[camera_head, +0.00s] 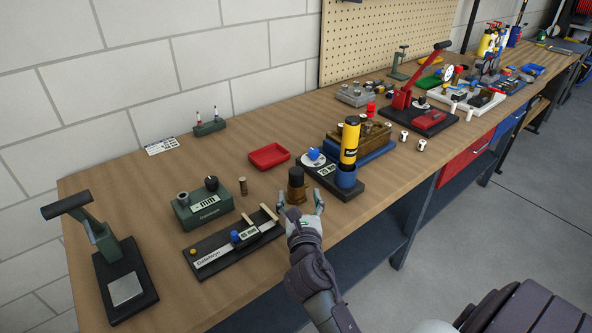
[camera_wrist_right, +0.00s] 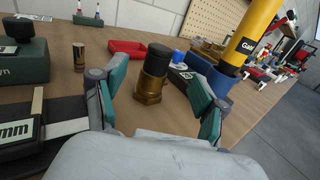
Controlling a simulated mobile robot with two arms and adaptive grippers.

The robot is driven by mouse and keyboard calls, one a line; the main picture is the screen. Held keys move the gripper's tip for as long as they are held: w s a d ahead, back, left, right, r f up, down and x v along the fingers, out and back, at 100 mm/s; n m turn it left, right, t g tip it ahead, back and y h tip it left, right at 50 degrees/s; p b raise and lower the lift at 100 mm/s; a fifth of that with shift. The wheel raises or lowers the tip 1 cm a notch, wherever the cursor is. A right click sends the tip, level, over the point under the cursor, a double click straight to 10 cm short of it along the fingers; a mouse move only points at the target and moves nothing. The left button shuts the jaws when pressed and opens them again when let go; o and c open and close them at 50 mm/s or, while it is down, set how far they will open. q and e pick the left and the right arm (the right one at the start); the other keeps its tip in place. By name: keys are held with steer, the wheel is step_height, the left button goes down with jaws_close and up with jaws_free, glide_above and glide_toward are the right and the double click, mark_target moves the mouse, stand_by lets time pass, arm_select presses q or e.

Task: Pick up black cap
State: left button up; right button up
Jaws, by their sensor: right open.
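The black cap (camera_head: 296,175) sits on top of a brass-coloured body (camera_head: 295,194) that stands upright on the wooden bench. In the right wrist view the cap (camera_wrist_right: 159,59) and the brass body (camera_wrist_right: 150,88) show between my right gripper's fingers, a little beyond them. My right gripper (camera_head: 299,210) is open and empty, just in front of the brass body. Its two fingers also show in the right wrist view (camera_wrist_right: 154,108), spread apart on either side. My left gripper is in neither view.
A yellow cylinder in a blue holder (camera_head: 349,143) stands close on the right. A red tray (camera_head: 269,157) lies behind. A green box (camera_head: 205,206) and a press (camera_head: 119,281) stand left.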

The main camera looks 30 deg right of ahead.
mark_target(297, 176)
steer(key=x, duration=0.4)
steer(key=shift+w, duration=0.1)
steer(key=shift+w+d, duration=0.2)
steer(key=shift+w, duration=0.05)
steer(key=shift+w+d, duration=0.15)
steer(key=shift+w, duration=0.05)
steer(key=p+x, duration=0.1)
steer(key=x, duration=0.3)
steer(key=shift+w+r, duration=0.15)
steer(key=shift+w, duration=0.05)
steer(key=shift+w+d, duration=0.15)
steer(key=shift+c, duration=0.9)
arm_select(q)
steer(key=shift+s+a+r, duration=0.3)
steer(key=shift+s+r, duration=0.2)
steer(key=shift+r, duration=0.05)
arm_select(e)
steer(key=c, duration=0.9)
